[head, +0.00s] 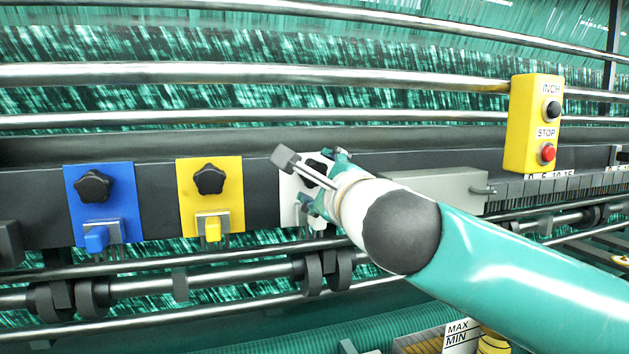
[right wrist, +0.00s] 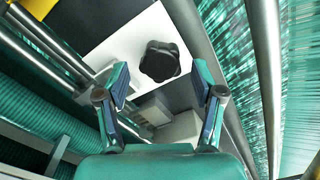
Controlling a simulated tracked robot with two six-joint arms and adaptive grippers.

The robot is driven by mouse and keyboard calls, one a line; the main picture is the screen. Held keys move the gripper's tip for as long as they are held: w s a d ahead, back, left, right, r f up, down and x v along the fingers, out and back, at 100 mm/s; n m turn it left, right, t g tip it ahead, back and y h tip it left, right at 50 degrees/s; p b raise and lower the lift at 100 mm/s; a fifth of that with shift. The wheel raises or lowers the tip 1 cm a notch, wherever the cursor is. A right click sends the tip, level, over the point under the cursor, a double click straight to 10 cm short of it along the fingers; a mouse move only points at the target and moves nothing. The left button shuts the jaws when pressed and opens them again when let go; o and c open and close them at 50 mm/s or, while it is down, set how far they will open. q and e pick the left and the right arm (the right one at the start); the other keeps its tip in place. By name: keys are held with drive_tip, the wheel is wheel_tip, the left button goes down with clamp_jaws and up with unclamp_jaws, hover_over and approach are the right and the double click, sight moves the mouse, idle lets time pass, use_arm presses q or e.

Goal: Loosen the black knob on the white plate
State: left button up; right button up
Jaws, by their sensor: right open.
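The white plate (head: 290,186) is on the dark rail, partly hidden behind my right gripper in the head view. It also shows in the right wrist view (right wrist: 120,41), tilted. The black lobed knob (right wrist: 160,61) is on this plate; in the head view only a bit of it shows. My right gripper (right wrist: 162,80) is open in front of the plate. Its two fingers are apart, one to each side of the knob in the wrist picture, with nothing between them at the tips; I see no contact with the knob. My left gripper is not in view.
A blue plate (head: 122,176) and a yellow plate (head: 229,176), each with a black knob, stand to the left on the rail. A yellow INCH/STOP box (head: 519,125) is at the upper right. Metal bars run above and below the rail, with green netting behind.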

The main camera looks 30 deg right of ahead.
drive_tip(key=shift+p+x, duration=0.4)
drive_tip(key=shift+x, duration=0.9)
clamp_jaws()
drive_tip(key=shift+r+n+p, duration=0.15)
drive_tip(key=shift+n+p, duration=0.65)
drive_tip(key=shift+p, duration=0.05)
unclamp_jaws()
drive_tip(key=shift+f, duration=0.2)
